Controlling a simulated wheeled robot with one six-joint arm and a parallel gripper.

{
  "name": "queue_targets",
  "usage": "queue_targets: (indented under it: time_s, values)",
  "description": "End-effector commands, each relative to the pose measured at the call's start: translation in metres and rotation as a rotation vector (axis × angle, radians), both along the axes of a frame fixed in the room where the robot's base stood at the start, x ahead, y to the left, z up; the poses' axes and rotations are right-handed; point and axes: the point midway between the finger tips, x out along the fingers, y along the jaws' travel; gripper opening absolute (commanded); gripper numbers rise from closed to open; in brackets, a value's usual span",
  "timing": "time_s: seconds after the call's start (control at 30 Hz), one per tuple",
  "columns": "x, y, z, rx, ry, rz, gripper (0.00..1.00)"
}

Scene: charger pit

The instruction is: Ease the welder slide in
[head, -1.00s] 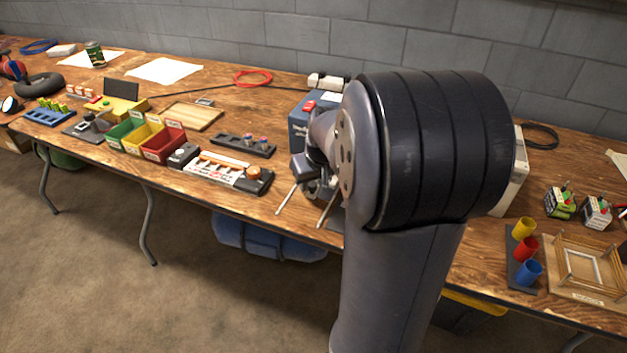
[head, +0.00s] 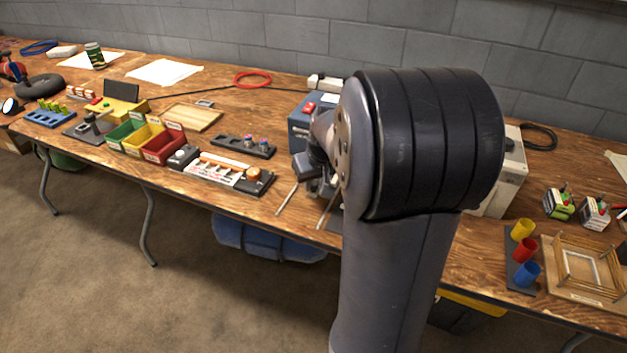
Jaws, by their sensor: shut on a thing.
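The welder (head: 300,128) is a blue-grey box with a red switch on top, standing on the bench behind my arm. Two thin pale rails (head: 288,197) run from it towards the bench's front edge. My gripper (head: 308,172) is low between the rails in front of the welder, partly seen. It is shut on the welder slide. The slide itself and my fingertips are mostly hidden by my wrist and my large dark arm joint, so I cannot tell how far in the slide sits.
Left of the rails are a fuse-like strip with an orange knob (head: 253,174), a dark tray (head: 243,146) and coloured bins (head: 163,148). To the right are coloured cups (head: 526,249) and a wooden frame (head: 588,270). A pale box (head: 507,178) shows behind my arm.

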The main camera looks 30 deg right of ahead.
Motion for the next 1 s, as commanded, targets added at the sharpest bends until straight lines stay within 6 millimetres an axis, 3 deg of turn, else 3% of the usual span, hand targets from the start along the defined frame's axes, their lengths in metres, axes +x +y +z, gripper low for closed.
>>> queue_targets:
  time_s: [0.3, 0.33, 0.57, 1.0]
  values:
    - [0.0029, -0.004, 0.0012, -0.006, -0.007, -0.002, 0.0]
    - [0.003, -0.0041, 0.0012, -0.006, -0.007, -0.002, 0.23]
    - [0.0024, -0.0034, 0.0008, -0.004, -0.006, -0.002, 0.42]
    - [-0.0012, -0.0025, 0.0093, -0.003, -0.004, -0.001, 0.43]
